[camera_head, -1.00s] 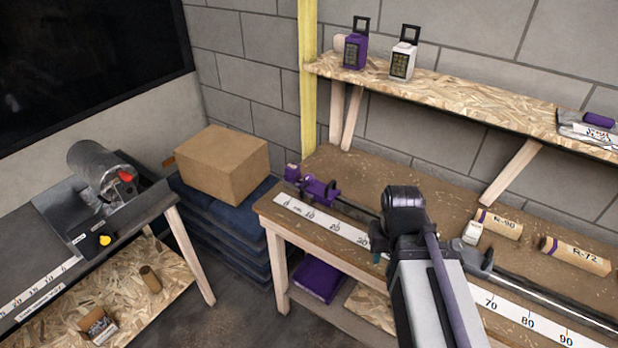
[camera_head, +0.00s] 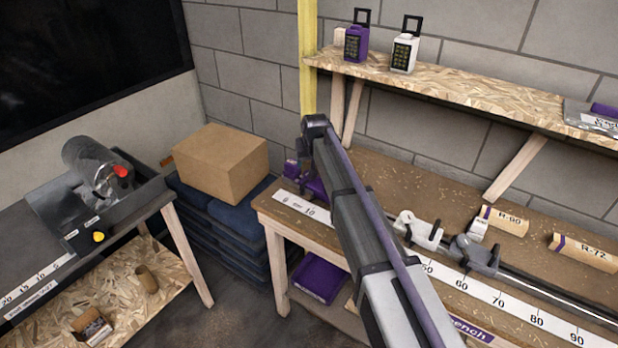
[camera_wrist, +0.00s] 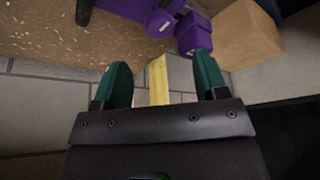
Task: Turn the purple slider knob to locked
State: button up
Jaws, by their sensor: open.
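A purple slider assembly (camera_head: 313,186) is at the left end of the rail on the wooden bench, largely covered by my arm in the head view. A smaller purple block (camera_head: 291,168) shows left of it. In the wrist view a purple rounded part (camera_wrist: 160,20) and a purple block (camera_wrist: 193,36) are at the top, beyond the fingertips. I cannot tell which part is the knob or how it is turned. My gripper (camera_wrist: 162,60) is open, with green fingers apart and nothing between them; my arm hides it in the head view.
A white slider (camera_head: 422,232) and a grey slider (camera_head: 478,255) sit farther right on the rail. Above the bench is a shelf (camera_head: 450,88). A cardboard box (camera_head: 220,165) stands left of the bench, and a yellow post (camera_head: 309,60) rises behind it.

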jog(key=b+x, duration=0.5)
jog(key=x, duration=0.3)
jog(key=shift+d+b, duration=0.1)
jog(key=shift+b, duration=0.25)
jog(key=shift+s+r, duration=0.1)
jog(key=shift+r, duration=0.1)
jog(key=c, duration=0.9)
jog(key=shift+n, duration=0.4)
jog(key=n+y, duration=0.1)
jog(key=n, duration=0.2)
jog(key=shift+d+g, duration=0.1)
jog(key=shift+g, duration=0.3)
jog(key=shift+n+g+y, duration=0.4)
jog(key=shift+n+y, duration=0.4)
jog(key=shift+n, duration=1.3)
